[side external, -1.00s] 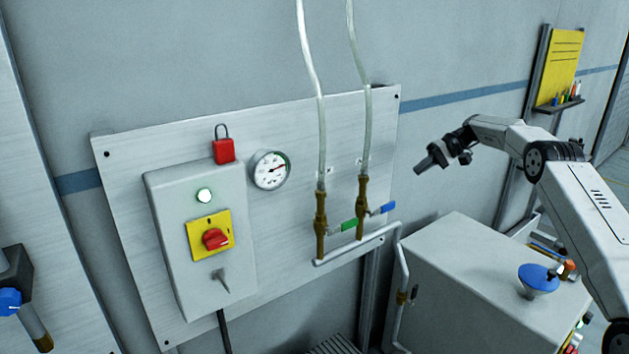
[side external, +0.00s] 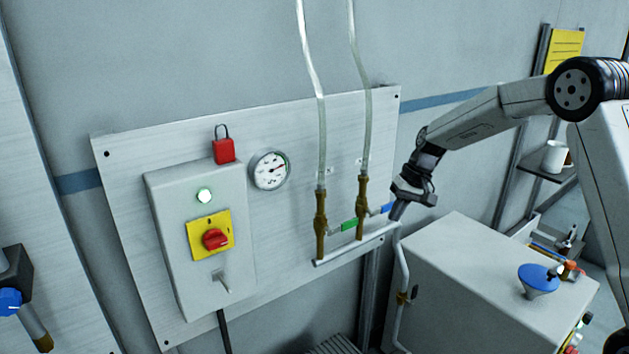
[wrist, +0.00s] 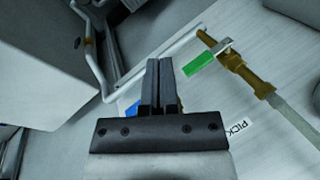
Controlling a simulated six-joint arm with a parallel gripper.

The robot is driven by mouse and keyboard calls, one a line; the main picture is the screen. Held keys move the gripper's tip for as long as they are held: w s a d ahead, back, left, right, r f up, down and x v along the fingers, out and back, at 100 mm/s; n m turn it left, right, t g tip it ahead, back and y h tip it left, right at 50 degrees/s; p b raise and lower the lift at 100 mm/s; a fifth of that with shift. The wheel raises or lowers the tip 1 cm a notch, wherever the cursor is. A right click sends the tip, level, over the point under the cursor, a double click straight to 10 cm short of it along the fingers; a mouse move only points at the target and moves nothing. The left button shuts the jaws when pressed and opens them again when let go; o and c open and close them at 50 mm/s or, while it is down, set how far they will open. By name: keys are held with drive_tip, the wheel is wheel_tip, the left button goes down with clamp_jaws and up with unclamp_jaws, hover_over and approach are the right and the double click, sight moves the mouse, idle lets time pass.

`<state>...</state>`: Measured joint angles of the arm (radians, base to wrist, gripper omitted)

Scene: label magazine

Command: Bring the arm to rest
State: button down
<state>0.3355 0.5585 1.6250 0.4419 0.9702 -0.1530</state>
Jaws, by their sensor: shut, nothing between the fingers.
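My gripper (side external: 398,211) is shut and empty, pointing down just right of the blue valve handle (side external: 386,208) at the panel's right edge. In the wrist view the closed fingers (wrist: 158,66) overlap the blue handle (wrist: 132,110), which is partly hidden behind them. I cannot tell whether they touch it. The green valve handle (side external: 349,224) is to the left of the blue one, and it also shows in the wrist view (wrist: 199,64). My arm reaches in from the right, bent at the elbow.
The metal panel (side external: 282,130) carries a grey switch box (side external: 172,210), a red padlock (side external: 224,151) and a gauge (side external: 270,170). A white pipe (side external: 402,262) runs below the valves. A cabinet (side external: 460,270) with a blue funnel (side external: 538,278) stands below my arm. A white mug (side external: 555,156) is on a shelf.

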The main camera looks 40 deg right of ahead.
drive_tip(key=s+a+f+n+h, duration=0.2)
drive_tip(key=s+a, duration=0.3)
drive_tip(key=s, duration=0.5)
drive_tip(key=s+a+f+n+h, duration=0.1)
drive_tip(key=s+a, duration=0.4)
drive_tip(key=s, duration=0.5)
drive_tip(key=shift+s+a+f+n+t+h, duration=0.2)
drive_tip(key=shift+s+f+n+t+h, duration=0.3)
drive_tip(key=shift+n, duration=0.5)
drive_tip(key=shift+w, duration=0.2)
